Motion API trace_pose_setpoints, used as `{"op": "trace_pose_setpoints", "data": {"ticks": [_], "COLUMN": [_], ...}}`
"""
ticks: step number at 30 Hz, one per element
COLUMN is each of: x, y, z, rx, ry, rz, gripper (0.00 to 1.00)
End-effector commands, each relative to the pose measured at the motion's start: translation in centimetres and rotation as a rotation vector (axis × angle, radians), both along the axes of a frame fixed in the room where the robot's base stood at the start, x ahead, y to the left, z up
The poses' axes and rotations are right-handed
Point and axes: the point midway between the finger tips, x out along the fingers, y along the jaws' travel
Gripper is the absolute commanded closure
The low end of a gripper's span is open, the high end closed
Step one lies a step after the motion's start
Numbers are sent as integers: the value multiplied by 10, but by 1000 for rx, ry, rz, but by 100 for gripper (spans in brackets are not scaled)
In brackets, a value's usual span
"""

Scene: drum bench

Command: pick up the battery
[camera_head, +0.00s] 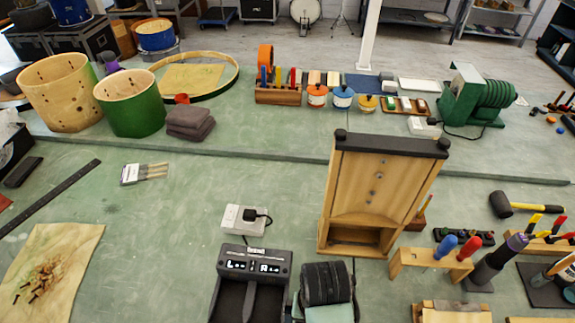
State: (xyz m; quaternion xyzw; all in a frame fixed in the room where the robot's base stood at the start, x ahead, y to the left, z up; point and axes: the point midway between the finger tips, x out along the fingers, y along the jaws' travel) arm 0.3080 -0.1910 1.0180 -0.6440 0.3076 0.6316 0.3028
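I cannot single out the battery with certainty. A black device with lit L and R marks (254,266), perhaps a charger, stands at the bottom middle, cut off by the lower edge. Right beside it is a dark ribbed block (327,283) with a pale green part below it; I cannot tell whether it is a battery. A white socket box (236,217) with a black plug lies behind the device. My gripper is not in view.
A tall wooden stand with a black top bar (378,185) rises right of the device. A wooden tool rack (432,262) and a mallet (522,204) are further right. Drum shells (131,104) stand at the back left.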

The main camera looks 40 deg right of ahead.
Motion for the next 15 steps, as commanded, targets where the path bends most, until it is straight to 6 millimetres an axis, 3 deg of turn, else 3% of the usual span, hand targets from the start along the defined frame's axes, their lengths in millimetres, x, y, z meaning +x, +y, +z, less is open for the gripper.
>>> {"op": "trace_pose_setpoints", "data": {"ticks": [5,15], "x": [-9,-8], "y": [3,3], "z": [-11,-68], "rx": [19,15], "ry": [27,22], "rz": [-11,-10], "gripper": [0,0]}}
